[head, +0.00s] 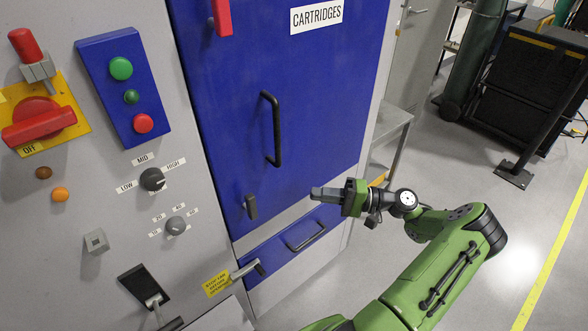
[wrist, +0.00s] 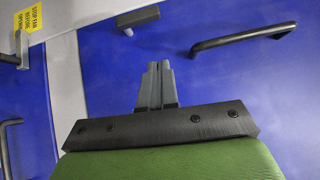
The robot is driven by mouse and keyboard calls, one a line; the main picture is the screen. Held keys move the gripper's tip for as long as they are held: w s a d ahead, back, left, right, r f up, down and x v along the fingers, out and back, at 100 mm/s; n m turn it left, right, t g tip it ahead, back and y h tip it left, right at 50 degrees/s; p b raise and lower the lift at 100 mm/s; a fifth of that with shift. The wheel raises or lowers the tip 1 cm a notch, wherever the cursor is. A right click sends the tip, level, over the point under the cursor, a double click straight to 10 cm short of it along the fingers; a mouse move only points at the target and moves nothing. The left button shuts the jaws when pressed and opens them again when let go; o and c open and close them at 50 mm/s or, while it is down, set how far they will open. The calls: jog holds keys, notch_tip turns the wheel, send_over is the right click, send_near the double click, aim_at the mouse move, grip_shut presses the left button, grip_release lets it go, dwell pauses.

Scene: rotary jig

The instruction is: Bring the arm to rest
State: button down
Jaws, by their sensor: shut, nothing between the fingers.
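My gripper (head: 318,193) is at the end of my green arm, in front of the lower part of the blue cartridges door (head: 322,105). Its grey fingers are together with nothing between them, and they point left in the head view. The wrist view shows the shut fingers (wrist: 157,80) against the blue door panel (wrist: 225,80). The gripper appears apart from the door and its handles, though the exact gap cannot be told.
The door has a black handle (head: 273,128) and a small latch (head: 250,206). Below is a blue drawer (head: 290,243) with a handle. A control panel with a green button (head: 121,68), knobs and a red switch (head: 38,122) stands left. Open floor (head: 520,225) lies right.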

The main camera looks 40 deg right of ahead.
jog(key=w+a+r+n+g+h+p, duration=0.1)
jog(key=a+r+n+g+h, duration=0.15)
jog(key=a+g, duration=0.4)
jog(key=w+a+r+n+g+h, duration=0.1)
jog(key=a+r+n+g+h, duration=0.2)
jog(key=a, duration=0.7)
jog(key=s+a+r+n+t+h+p, duration=0.1)
jog(key=s+a+r+n+h, duration=0.1)
jog(key=s, duration=0.6)
jog(key=s+a+r+n+t+h, duration=0.1)
jog(key=s+a+r+h, duration=0.3)
jog(key=s+r, duration=0.5)
jog(key=shift+a+n+h+p, duration=0.35)
jog(key=shift+a+n+h, duration=0.1)
jog(key=shift+h, duration=0.6)
